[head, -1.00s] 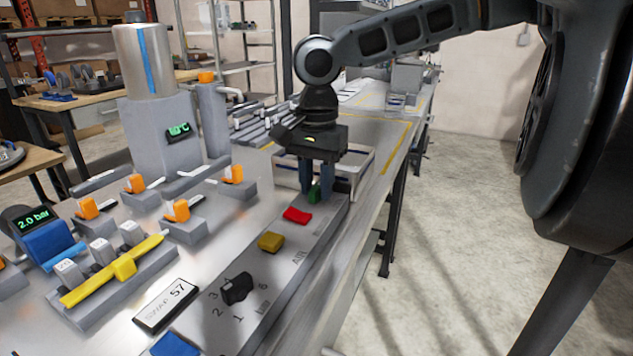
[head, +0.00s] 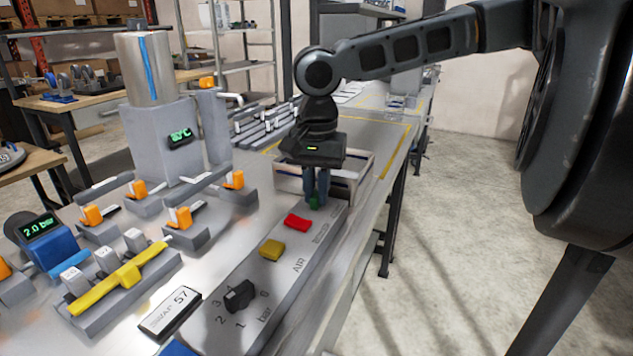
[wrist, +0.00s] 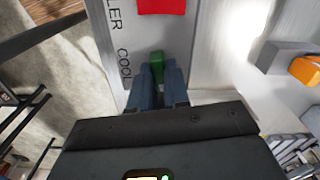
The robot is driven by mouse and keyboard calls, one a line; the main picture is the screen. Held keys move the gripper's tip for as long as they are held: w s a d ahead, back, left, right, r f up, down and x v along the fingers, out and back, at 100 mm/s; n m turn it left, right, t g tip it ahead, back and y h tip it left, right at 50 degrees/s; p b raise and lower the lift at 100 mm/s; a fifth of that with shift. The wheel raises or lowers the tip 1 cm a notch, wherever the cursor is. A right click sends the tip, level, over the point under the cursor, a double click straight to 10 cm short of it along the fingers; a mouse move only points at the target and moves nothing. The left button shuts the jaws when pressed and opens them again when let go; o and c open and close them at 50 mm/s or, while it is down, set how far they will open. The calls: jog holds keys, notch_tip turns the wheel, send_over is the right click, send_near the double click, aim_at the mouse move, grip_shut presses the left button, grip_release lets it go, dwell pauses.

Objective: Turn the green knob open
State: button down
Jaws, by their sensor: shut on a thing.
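The green knob (head: 315,203) sits at the far end of the grey panel strip (head: 281,271), beyond the red knob (head: 297,222). My gripper (head: 317,196) points down over it with its blue-grey fingers on either side. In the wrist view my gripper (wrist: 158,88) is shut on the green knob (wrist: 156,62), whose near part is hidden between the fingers. The lettering beside it reads "COOL", partly covered.
A yellow knob (head: 271,247) and a black rotary dial (head: 239,294) are on the same strip, nearer me. A shallow open tray (head: 352,180) stands close behind my gripper. Orange-handled valves (head: 179,217) stand to the left.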

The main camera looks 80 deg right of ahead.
jog(key=n+p, duration=0.3)
jog(key=shift+r+n, duration=0.2)
jog(key=shift+n, duration=0.1)
jog(key=n+p, duration=0.2)
jog(key=n, duration=0.2)
jog(key=shift+f+n+p, duration=0.1)
jog(key=shift+n+p, duration=0.2)
jog(key=shift+p, duration=0.05)
jog(key=n+p, duration=0.1)
jog(key=n, duration=0.3)
jog(key=shift+f+n, duration=0.1)
jog(key=shift+n, duration=1.7)
jog(key=shift+p, duration=0.3)
jog(key=c, duration=1.1)
grip_release()
